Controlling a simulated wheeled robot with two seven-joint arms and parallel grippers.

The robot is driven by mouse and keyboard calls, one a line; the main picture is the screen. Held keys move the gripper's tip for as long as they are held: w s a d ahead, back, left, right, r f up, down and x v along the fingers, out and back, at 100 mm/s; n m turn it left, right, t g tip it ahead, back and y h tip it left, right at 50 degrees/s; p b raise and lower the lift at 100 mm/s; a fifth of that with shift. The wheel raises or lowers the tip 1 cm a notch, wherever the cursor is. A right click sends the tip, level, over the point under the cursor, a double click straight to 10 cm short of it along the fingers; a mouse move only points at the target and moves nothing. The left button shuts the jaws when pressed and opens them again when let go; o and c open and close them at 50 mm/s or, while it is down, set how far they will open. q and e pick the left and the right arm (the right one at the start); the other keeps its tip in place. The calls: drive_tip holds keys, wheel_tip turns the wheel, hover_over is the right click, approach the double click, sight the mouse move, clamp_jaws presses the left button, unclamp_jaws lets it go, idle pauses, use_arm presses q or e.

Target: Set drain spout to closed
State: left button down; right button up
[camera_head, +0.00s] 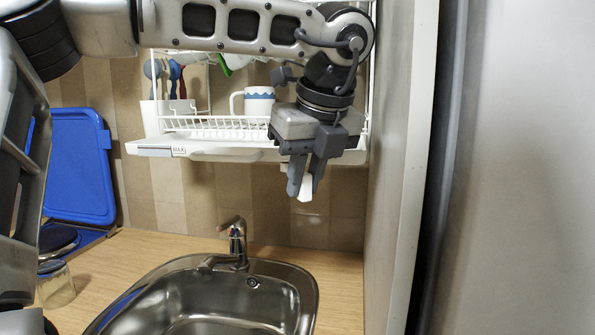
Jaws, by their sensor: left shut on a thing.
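A white dish rack (215,130) hangs on the wall above the sink, with a white drip tray (190,148) under it. My left gripper (305,190) is at the right end of the tray, pointing down. It is shut on a small white piece, the drain spout (305,188), which shows between and below the fingertips. The gripper body hides the spot where the spout meets the tray, so I cannot tell its exact setting. My right gripper is not in view.
A steel sink (305,283) with a tap (237,240) is below. A tall cabinet side (395,180) stands close to the right of my gripper. A mug (257,101) sits in the rack. A blue board (80,165) and a glass (56,285) are at the left.

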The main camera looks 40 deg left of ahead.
use_arm(q)
drive_tip(key=shift+w+d+r+n, duration=0.1)
drive_tip(key=shift+w+n, duration=0.15)
drive_tip(key=shift+n, duration=0.25)
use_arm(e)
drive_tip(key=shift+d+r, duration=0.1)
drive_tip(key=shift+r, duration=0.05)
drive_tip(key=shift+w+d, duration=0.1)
use_arm(q)
drive_tip(key=c, duration=1.4)
unclamp_jaws()
drive_tip(key=shift+o, duration=0.2)
drive_tip(key=shift+p, duration=0.3)
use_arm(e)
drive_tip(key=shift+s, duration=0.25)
